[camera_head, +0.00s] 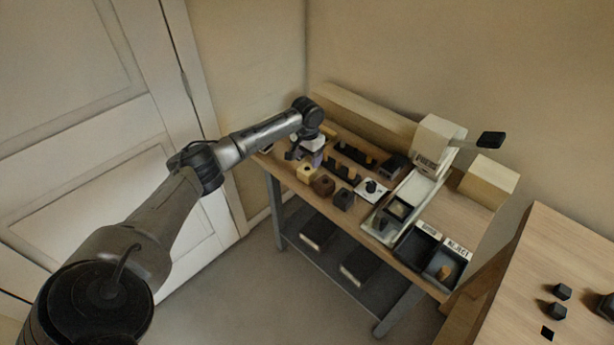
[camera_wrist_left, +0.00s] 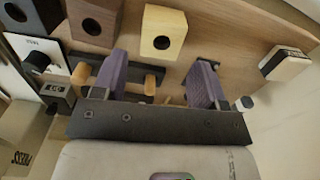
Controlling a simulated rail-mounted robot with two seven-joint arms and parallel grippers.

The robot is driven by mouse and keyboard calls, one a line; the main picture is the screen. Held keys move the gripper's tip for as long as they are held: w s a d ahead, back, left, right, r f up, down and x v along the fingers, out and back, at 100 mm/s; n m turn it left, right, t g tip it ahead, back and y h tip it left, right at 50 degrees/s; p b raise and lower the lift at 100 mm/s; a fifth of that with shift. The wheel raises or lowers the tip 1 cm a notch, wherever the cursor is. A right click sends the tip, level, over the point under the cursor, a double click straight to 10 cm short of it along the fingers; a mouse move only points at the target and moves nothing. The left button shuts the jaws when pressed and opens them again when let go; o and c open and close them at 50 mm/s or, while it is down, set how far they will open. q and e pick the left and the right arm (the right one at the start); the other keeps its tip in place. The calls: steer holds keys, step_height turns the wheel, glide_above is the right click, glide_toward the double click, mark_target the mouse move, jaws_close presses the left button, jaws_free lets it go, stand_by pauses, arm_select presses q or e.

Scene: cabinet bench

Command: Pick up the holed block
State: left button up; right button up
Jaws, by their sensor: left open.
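Several holed blocks stand in a row on the bench: a pale yellow one (camera_head: 305,172), a brown one (camera_head: 323,186) and a black one (camera_head: 343,199). In the left wrist view the pale block (camera_wrist_left: 163,33) lies just beyond the fingertips, its round dark hole facing the camera. The brown block (camera_wrist_left: 95,22) and black block (camera_wrist_left: 30,14) are to its left, partly cut off by the frame. My left gripper (camera_head: 312,158) is above the bench's far left end. Its purple fingers (camera_wrist_left: 162,65) are apart, with no block between them. My right gripper is not in view.
A dark rack with wooden pegs (camera_head: 350,157) lies beside the gripper. A white plate with a black knob (camera_head: 370,190), a lever press (camera_head: 437,140) and GOOD and REJECT trays (camera_head: 430,252) are to the right. A white, dark-topped item (camera_wrist_left: 285,63) is right of the fingers.

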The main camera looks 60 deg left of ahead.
mark_target(307, 171)
arm_select(q)
steer(key=shift+a+f+b, duration=0.15)
steer(key=shift+f+b, duration=0.95)
steer(key=shift+f, duration=2.3)
steer(key=shift+r, duration=0.1)
steer(key=c, duration=0.7)
